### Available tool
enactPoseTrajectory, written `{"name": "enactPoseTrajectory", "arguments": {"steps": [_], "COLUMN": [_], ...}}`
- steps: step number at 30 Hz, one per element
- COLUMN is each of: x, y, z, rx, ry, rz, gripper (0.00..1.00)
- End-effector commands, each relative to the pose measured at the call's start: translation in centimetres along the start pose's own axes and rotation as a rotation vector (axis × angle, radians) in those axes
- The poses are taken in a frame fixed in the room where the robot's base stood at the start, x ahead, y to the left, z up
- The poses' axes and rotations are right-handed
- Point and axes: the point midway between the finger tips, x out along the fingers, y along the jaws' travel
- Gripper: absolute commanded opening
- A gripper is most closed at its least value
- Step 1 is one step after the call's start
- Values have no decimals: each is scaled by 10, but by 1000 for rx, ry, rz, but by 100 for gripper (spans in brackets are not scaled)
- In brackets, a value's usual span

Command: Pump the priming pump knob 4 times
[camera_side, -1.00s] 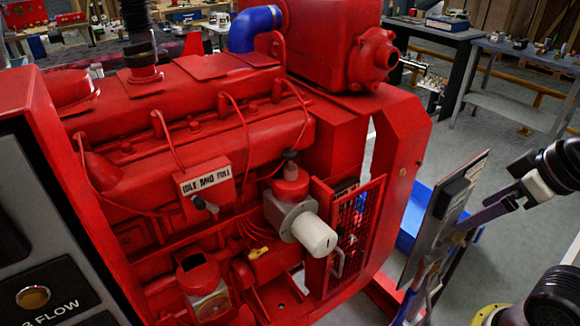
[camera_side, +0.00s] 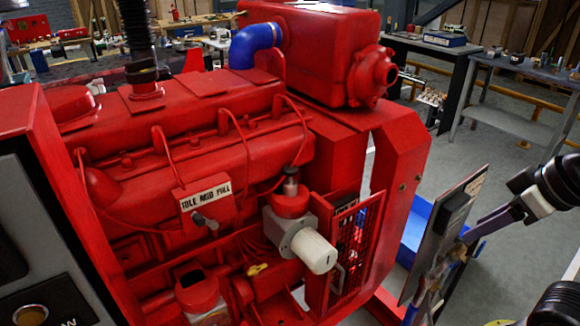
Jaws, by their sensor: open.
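The priming pump knob (camera_side: 290,182) appears to be the small grey-and-dark knob standing upright on the red round cap of the pump housing, beside the white cylinder (camera_side: 314,251). It stands above the cap on a short stem. My gripper (camera_side: 432,292) is at the lower right, well apart from the knob, with nothing seen between its fingers. It is open, though its fingertips are small and partly cut off by the bottom edge.
The red engine (camera_side: 180,130) fills the left and middle. A lever sits under the IDLE MID FULL plate (camera_side: 206,194). A red mesh guard (camera_side: 350,240) stands right of the white cylinder. A tilted grey panel (camera_side: 423,263) is beside my gripper. Workbenches stand behind.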

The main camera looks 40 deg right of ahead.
Motion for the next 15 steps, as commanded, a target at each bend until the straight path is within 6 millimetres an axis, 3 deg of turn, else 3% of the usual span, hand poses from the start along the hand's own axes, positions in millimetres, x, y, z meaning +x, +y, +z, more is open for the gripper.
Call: {"name": "enactPoseTrajectory", "arguments": {"steps": [1, 7, 15], "x": [0, 0, 0], "y": [0, 0, 0], "z": [0, 0, 0], "rx": [0, 0, 0], "ry": [0, 0, 0], "rz": [0, 0, 0], "gripper": [35, 0, 0]}}
